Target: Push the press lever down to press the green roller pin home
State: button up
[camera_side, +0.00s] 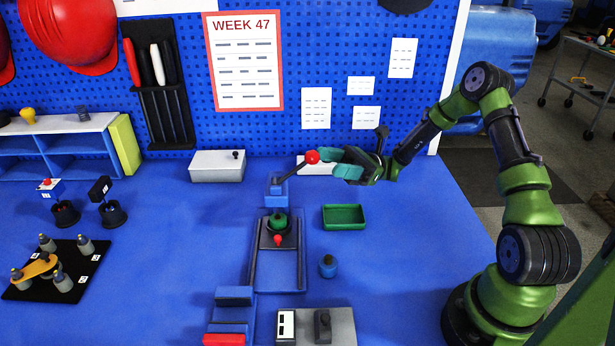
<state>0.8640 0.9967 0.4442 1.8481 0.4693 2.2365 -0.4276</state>
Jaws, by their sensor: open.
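The press lever is a dark rod (294,169) with a red ball knob (312,157). It slopes up and to the right from a blue block (277,190) at the back of the fixture. A green piece, which looks like the roller pin (279,219), sits upright in a dark round seat in front of that block. How deep it sits cannot be told. My gripper (334,163) has teal fingers and is open. It is just right of the red knob, its fingers pointing left at it. Whether they touch the knob is unclear.
A small red knob (278,239) is in front of the green piece, within a dark rail frame (303,262). A white box (217,166) stands behind. The blue table is clear at right.

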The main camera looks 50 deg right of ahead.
jog(key=shift+r, duration=0.25)
jog(key=shift+r, duration=0.1)
